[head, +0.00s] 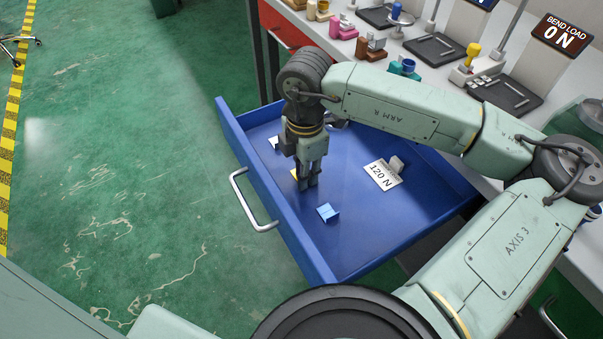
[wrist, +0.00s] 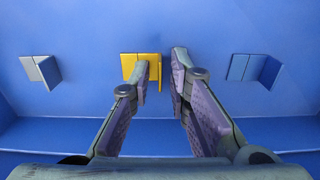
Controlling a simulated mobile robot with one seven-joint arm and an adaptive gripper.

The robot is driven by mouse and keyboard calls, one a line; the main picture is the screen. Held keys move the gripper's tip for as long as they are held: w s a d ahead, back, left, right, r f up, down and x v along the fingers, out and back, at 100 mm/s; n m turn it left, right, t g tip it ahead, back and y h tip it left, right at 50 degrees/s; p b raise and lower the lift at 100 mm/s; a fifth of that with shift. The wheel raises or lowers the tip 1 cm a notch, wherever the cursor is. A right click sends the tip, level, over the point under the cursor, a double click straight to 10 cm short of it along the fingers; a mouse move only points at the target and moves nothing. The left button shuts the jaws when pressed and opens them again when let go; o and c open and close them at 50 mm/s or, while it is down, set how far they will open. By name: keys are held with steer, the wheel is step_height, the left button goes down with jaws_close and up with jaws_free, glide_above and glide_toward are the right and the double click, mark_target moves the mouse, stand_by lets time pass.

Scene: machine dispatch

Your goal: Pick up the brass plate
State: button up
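The brass plate (wrist: 128,64) is a small yellow piece with an upright flange, lying on the blue drawer floor in the wrist view. In the head view only a sliver of it (head: 294,174) shows beside my gripper (head: 308,184). In the wrist view my gripper (wrist: 163,78) is open, with its fingers pointing down at the plate. The left finger covers part of the plate. The upright flange stands in the gap between the fingers, with space visible on the right side. Whether either finger touches it, I cannot tell.
The open blue drawer (head: 235,138) has raised walls and a handle (head: 250,200). A grey plate (wrist: 41,70) lies left of the brass one, a blue plate (wrist: 254,70) right. A "120 N" card (head: 383,174) lies farther right. A cluttered bench (head: 420,22) stands behind.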

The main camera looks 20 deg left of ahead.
jaws_close()
steer(key=shift+r, duration=0.15)
stand_by(0.4)
